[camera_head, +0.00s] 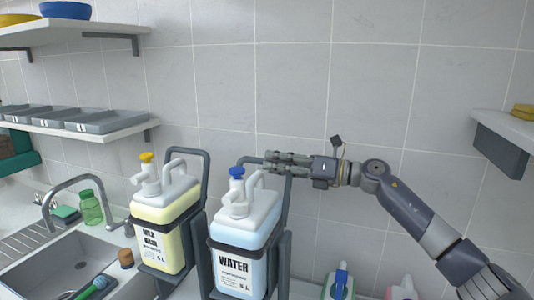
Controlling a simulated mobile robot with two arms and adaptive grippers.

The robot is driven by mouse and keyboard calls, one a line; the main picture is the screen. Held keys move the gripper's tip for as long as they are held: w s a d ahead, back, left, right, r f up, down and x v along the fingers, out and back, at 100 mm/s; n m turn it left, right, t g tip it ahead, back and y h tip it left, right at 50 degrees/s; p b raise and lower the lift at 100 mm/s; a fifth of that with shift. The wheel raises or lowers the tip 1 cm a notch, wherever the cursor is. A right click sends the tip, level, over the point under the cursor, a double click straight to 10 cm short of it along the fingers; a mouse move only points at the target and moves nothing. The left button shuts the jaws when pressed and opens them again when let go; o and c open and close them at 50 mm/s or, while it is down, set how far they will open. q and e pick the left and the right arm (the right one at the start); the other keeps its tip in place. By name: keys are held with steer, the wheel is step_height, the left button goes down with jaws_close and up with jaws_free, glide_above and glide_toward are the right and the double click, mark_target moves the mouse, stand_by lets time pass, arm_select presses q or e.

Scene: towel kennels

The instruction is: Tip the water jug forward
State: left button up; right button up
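The water jug (238,272) is a white and pale blue container with a blue cap and a label reading "WATER". It sits in a dark grey frame (286,215) with a strap around it, and looks upright. My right gripper (272,161) comes in from the right at the frame's top bar, just above and behind the jug. Its fingers point left and overlap the bar; whether they are closed on it is unclear. My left gripper is not in view.
A yellow jug (172,247) with a yellow cap stands in a similar frame to the left. Further left are a sink (60,262), a tap (75,182) and a green bottle (90,208). Shelves hang at left, and a small shelf (502,140) at right. Bottles (340,283) stand at lower right.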

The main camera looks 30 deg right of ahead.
mark_target(250, 160)
steer(key=shift+p+x, duration=0.35)
steer(key=shift+x, duration=0.8)
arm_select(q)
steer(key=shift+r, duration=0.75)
arm_select(e)
steer(key=shift+w+a, duration=0.25)
steer(key=shift+a, duration=0.05)
steer(key=shift+c, duration=0.4)
jaws_close()
